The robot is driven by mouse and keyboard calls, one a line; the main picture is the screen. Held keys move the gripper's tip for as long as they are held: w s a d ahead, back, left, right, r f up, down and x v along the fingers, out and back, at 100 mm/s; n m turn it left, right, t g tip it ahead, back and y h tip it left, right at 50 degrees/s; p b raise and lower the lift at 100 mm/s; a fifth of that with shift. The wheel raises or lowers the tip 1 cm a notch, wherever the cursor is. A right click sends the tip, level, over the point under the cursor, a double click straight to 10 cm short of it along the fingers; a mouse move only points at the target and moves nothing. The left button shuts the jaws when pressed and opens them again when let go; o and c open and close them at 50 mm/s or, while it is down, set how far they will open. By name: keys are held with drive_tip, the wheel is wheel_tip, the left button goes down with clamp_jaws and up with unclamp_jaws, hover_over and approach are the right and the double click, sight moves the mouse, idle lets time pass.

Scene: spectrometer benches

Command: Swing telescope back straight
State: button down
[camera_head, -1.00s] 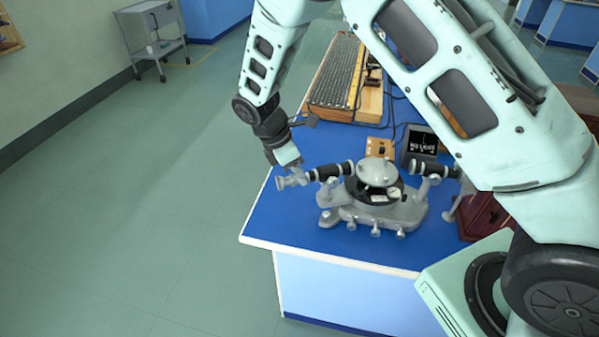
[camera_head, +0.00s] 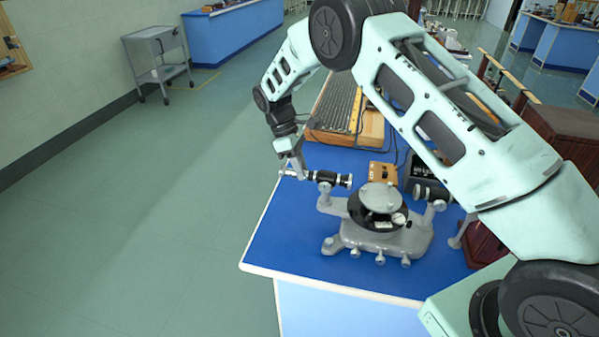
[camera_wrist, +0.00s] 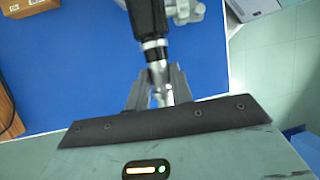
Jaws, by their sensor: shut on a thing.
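The spectrometer (camera_head: 380,230) stands on the blue bench top, with a round table on its middle and a grey base with knobs. Its telescope (camera_head: 328,178) is a black tube with silver ends on the left side, pointing left and toward the back of the bench. My gripper (camera_head: 294,174) is at the telescope's outer left end. In the wrist view my gripper (camera_wrist: 160,92) is shut on the silver end of the telescope (camera_wrist: 146,22); the fingers lie on both sides of it. The collimator (camera_head: 432,193) is a black tube on the right, partly behind my arm.
A wooden block (camera_head: 382,171) and a dark display box (camera_head: 420,168) stand behind the spectrometer. A wooden-framed grating or keyboard-like board (camera_head: 345,125) lies farther back. The bench top's front left (camera_head: 275,240) is clear. A grey cart (camera_head: 158,60) stands by the wall.

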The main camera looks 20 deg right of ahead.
drive_tip(key=shift+w+a, duration=0.1)
drive_tip(key=c, duration=1.2)
unclamp_jaws()
drive_tip(key=shift+c, duration=0.2)
drive_tip(key=b+v, duration=0.2)
drive_tip(key=v, duration=1.5)
drive_tip(key=shift+r+b, duration=0.25)
drive_tip(key=shift+b, duration=0.1)
